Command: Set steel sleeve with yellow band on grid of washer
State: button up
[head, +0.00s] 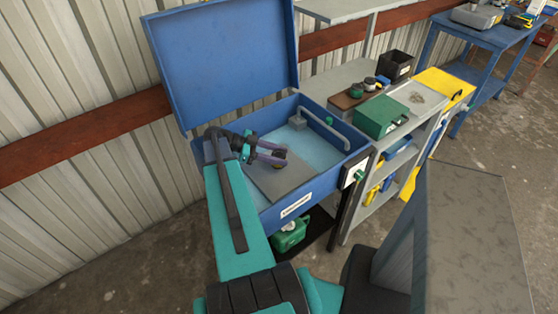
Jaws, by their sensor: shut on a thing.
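The washer is a blue open tub (318,188) with its lid (225,60) raised. A flat grey grid (290,184) lies in its front left part, over a light blue inside. My gripper (280,157) reaches in over the grid from the left. It is shut on a small dark piece with a yellowish band (277,167), which looks like the steel sleeve. The fingers hide most of the sleeve. I cannot tell whether its underside touches the grid.
To the right, a grey shelf unit (400,150) carries a green box (380,116) and a black bin (397,66). A green canister (289,235) stands under the washer.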

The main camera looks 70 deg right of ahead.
jog(key=shift+f+p, duration=0.45)
jog(key=shift+f, duration=1)
jog(key=shift+f, duration=0.15)
jog(key=o, duration=1.2)
jog(key=shift+o, duration=0.2)
jog(key=shift+r, duration=0.25)
jog(key=b+v, duration=0.2)
jog(key=v, duration=0.4)
jog(key=shift+w+f+b, duration=0.1)
jog(key=shift+w+b, duration=0.05)
jog(key=shift+b, duration=0.25)
jog(key=shift+w+a+r, duration=0.2)
jog(key=shift+w+r, duration=0.15)
jog(key=shift+w, duration=0.15)
jog(key=shift+r, duration=0.1)
